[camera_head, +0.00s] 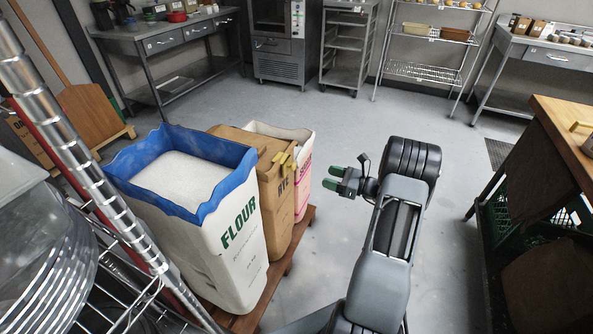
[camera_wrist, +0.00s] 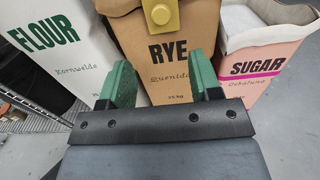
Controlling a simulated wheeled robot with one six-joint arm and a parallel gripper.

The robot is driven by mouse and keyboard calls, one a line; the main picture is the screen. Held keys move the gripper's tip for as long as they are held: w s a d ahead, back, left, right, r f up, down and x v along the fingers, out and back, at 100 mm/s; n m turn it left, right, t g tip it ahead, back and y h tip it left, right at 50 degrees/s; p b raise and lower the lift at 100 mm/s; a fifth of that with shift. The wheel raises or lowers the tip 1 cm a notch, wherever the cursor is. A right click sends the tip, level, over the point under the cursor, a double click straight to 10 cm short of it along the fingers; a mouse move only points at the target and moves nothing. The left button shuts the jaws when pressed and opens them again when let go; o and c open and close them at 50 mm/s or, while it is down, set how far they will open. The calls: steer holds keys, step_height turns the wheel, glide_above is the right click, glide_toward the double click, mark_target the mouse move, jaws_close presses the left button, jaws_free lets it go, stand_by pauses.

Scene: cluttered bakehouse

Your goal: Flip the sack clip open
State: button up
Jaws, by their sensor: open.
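The sack clip (camera_head: 286,161) is yellow and sits at the folded top of the brown rye sack (camera_head: 276,202). In the wrist view the clip (camera_wrist: 161,14) shows at the top edge, cut off by the frame, with a round boss on it. I cannot tell from these views whether it is latched. My gripper (camera_head: 333,178) has green fingers and stands to the right of the sacks, apart from the clip. In the wrist view the fingers (camera_wrist: 160,72) are spread and empty, in front of the rye sack's face.
An open flour sack (camera_head: 232,262) with a blue rim stands left of the rye, and a pink-and-white sugar sack (camera_head: 306,172) behind it. They stand on a wooden pallet (camera_head: 282,268). A wire rack (camera_head: 108,215) is near left, a wooden-topped table (camera_head: 565,125) right. Floor between is clear.

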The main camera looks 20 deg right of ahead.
mark_target(295, 166)
steer(key=x, duration=1.3)
steer(key=shift+w, duration=0.1)
jaws_close()
